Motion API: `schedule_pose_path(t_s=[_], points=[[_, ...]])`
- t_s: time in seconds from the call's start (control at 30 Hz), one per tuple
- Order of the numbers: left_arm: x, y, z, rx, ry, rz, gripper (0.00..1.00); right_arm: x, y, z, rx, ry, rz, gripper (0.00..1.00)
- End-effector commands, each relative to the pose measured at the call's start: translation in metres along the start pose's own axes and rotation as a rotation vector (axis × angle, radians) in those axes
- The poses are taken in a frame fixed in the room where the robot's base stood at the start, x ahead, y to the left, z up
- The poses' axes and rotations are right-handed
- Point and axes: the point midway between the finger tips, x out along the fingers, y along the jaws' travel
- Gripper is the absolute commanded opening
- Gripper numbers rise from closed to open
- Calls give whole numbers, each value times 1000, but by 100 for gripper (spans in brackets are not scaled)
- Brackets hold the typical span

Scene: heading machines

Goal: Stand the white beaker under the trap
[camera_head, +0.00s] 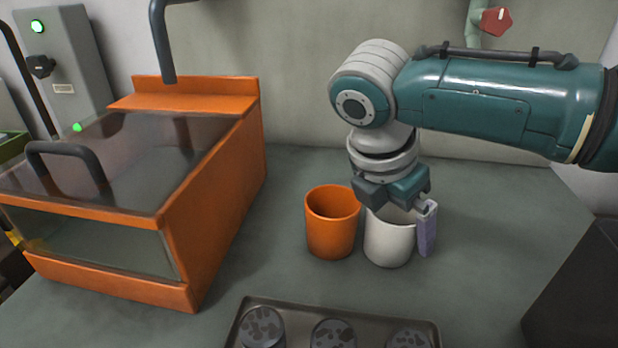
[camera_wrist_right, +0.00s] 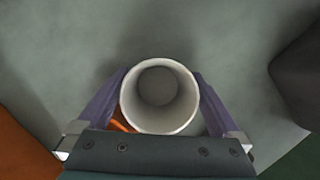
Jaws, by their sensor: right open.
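The white beaker (camera_head: 388,245) stands upright on the grey worktop, right of an orange beaker. It is empty inside in the right wrist view (camera_wrist_right: 158,92). My right gripper (camera_head: 402,222) points down over it, open, with its purple fingers on either side of its wall. In the right wrist view the right gripper (camera_wrist_right: 160,100) straddles the beaker near the rim; whether the fingers touch it I cannot tell. A pale green pipe with a red knob (camera_head: 496,20) comes down the back wall; whether it is the trap I cannot tell. My left gripper is out of view.
The orange beaker (camera_head: 332,225) stands close on the left of the white one. An orange machine with a clear lid (camera_head: 215,190) fills the left. A dark tray (camera_head: 285,303) with several round pieces lies in front. A dark block (camera_head: 580,290) is at right. Worktop behind is free.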

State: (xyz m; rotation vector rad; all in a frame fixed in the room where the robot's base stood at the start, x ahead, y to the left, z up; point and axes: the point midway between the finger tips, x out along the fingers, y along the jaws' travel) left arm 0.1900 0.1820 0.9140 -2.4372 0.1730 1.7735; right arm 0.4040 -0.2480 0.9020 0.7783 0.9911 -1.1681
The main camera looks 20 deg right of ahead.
Motion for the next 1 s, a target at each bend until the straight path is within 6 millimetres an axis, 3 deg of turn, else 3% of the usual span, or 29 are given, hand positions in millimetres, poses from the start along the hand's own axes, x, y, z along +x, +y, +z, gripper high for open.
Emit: schedule_pose_path(t_s=[0.3,0.9,1.0], points=[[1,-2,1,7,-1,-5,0,6,0,0,0,0,1,98],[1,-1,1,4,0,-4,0,5,0,1,1,0,1,30],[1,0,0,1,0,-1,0,5,0,1,1,0,1,25]])
